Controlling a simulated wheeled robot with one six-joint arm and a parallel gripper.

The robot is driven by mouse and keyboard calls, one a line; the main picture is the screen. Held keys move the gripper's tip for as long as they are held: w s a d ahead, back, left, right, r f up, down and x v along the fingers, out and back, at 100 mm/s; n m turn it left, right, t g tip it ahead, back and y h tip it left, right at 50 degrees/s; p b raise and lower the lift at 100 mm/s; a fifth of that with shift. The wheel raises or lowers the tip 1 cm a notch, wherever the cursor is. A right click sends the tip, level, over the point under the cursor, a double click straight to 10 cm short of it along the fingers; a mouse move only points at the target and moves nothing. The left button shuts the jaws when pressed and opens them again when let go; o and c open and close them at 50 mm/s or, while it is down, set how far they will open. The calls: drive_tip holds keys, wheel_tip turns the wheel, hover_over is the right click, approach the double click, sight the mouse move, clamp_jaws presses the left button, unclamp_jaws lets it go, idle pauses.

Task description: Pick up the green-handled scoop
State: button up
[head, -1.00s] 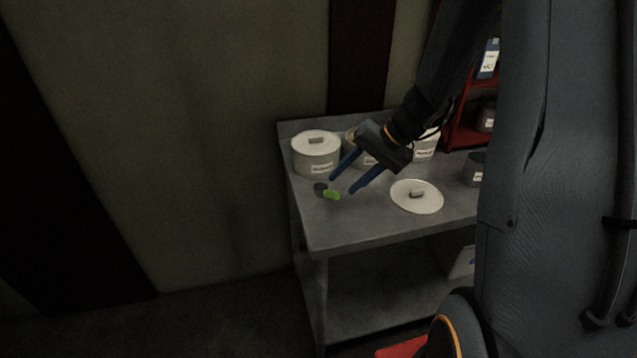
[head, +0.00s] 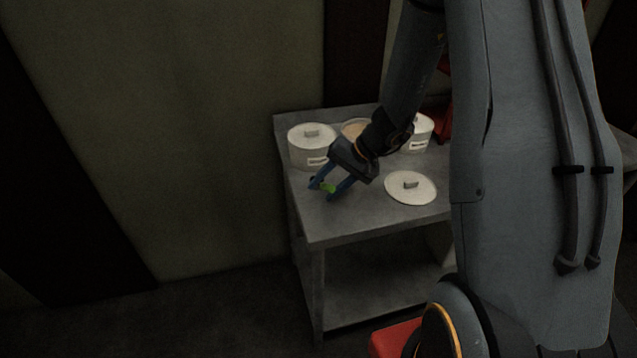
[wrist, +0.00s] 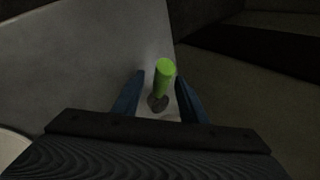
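In the wrist view my gripper (wrist: 160,95) shows a gap between each finger and the handle. Part of the scoop is hidden by a finger in the head view.
A lidded white pot (head: 308,150) stands close behind my gripper. An open container (head: 354,129) and another white pot (head: 417,135) stand farther back. A loose white lid (head: 411,188) lies to the right. The table's left edge is close to the scoop.

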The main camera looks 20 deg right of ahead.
drive_tip(key=shift+c, duration=0.3)
clamp_jaws()
drive_tip(key=shift+r, duration=0.15)
